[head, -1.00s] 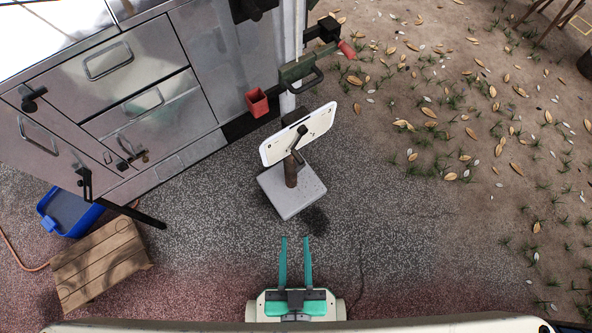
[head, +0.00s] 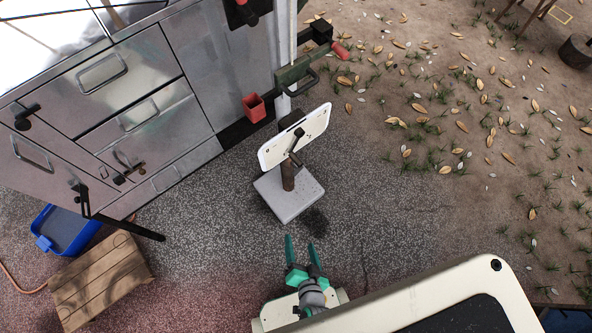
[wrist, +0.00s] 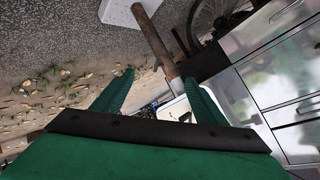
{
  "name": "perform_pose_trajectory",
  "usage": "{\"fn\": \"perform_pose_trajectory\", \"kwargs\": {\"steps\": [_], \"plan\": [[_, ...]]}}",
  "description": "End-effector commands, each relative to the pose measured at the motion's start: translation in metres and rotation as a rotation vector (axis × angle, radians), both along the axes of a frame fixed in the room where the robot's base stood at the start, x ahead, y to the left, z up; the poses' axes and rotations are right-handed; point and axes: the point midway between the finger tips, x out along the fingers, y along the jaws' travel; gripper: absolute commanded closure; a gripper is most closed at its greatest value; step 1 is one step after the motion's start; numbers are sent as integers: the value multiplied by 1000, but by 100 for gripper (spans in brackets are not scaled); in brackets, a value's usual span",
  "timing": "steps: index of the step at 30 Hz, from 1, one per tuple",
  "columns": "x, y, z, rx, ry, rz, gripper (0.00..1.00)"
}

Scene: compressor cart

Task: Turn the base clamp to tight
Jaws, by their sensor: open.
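A stand with a pale grey square base (head: 308,197), a short brown post (head: 288,180) and a white panel (head: 315,133) is in the middle of the head view. A dark lever (head: 296,147) crosses the panel's face at a slant; I take it for the clamp handle, but its marks are too small to read. My gripper (head: 302,250) is open and empty, below the base in the picture and apart from the stand. In the wrist view, the brown post (wrist: 154,40) shows beyond my fingers (wrist: 158,76), and the panel is partly hidden behind them.
A metal cabinet (head: 185,70) stands at left, with a red cup (head: 253,108) on its side. An olive bracket (head: 293,75) is on a pole behind the stand. A wooden crate (head: 100,280) and blue tub (head: 65,230) lie lower left. Paving right of the stand is clear.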

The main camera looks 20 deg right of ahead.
Motion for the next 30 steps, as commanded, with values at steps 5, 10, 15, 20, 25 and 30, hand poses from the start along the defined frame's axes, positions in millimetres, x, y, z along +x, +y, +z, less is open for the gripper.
{"fn": "perform_pose_trajectory", "kwargs": {"steps": [5, 10, 15, 20, 25, 30], "plan": [[35, -21, -81, 343, 46, -197, 34], [79, -37, -130, 693, 39, -362, 34], [136, -59, -148, 1054, -26, -491, 34], [185, -83, -141, 1343, -113, -558, 34], [216, -104, -127, 1528, -186, -581, 34], [229, -110, -122, 1588, -211, -583, 34]]}}
